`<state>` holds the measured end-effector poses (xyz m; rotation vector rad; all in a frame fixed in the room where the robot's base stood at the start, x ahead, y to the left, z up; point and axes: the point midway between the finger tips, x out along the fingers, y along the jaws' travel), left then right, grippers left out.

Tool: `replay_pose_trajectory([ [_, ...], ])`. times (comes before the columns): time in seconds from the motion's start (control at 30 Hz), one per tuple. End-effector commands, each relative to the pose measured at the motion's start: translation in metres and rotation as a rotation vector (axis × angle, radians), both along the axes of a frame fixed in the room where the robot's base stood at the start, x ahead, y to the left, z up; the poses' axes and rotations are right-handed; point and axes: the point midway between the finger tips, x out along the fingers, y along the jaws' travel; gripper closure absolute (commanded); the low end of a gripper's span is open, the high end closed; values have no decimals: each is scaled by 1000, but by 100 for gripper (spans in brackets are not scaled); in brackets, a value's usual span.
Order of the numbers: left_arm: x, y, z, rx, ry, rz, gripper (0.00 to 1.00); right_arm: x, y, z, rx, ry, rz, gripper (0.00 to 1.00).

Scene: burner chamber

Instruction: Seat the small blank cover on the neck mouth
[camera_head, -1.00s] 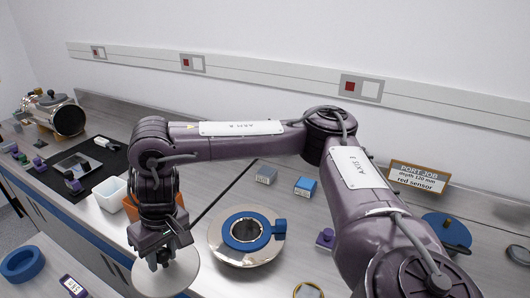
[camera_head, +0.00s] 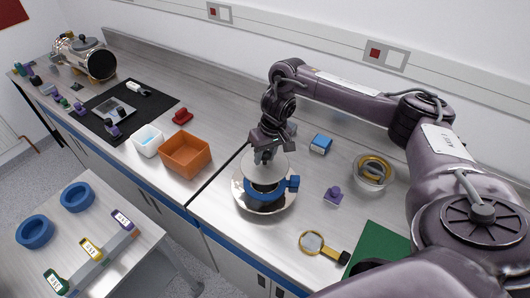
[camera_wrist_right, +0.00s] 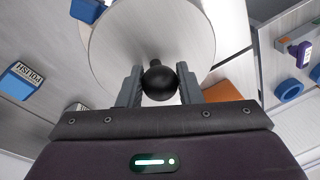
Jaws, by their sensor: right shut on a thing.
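The small blank cover is a pale round disc (camera_head: 276,170) with a black ball knob (camera_wrist_right: 159,83). My right gripper (camera_head: 264,156) is shut on the knob and holds the cover nearly flat over the neck. The disc also shows in the right wrist view (camera_wrist_right: 115,45), beyond the two grey fingers (camera_wrist_right: 160,90). The neck has a wide silver flange (camera_head: 243,196) and a blue clamp ring (camera_head: 281,190) around its mouth. The cover hides much of the mouth. A gap shows between cover and ring at the front. My left gripper is not in view.
An orange bin (camera_head: 186,158) and a white bin (camera_head: 148,142) stand left of the neck. The bench in front of the flange is clear.

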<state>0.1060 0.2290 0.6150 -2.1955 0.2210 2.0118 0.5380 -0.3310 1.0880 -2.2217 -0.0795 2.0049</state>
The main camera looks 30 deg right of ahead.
Motion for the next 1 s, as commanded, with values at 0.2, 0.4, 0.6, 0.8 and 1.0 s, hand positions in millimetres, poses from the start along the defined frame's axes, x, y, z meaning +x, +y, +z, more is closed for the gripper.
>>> replay_pose_trajectory([
  [0.2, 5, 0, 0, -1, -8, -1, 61, 0, 1, 1, -2, -2, 0, 100],
  [0.4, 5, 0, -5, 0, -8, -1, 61, -1, 1, -11, -3, -1, -1, 100],
  [0.6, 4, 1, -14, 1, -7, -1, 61, -1, 1, -29, -3, -1, -1, 100],
  [0.8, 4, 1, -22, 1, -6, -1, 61, 0, 1, -47, -1, -2, -1, 100],
  [1.0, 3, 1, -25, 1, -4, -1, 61, 0, 1, -56, -2, -2, -1, 100],
])
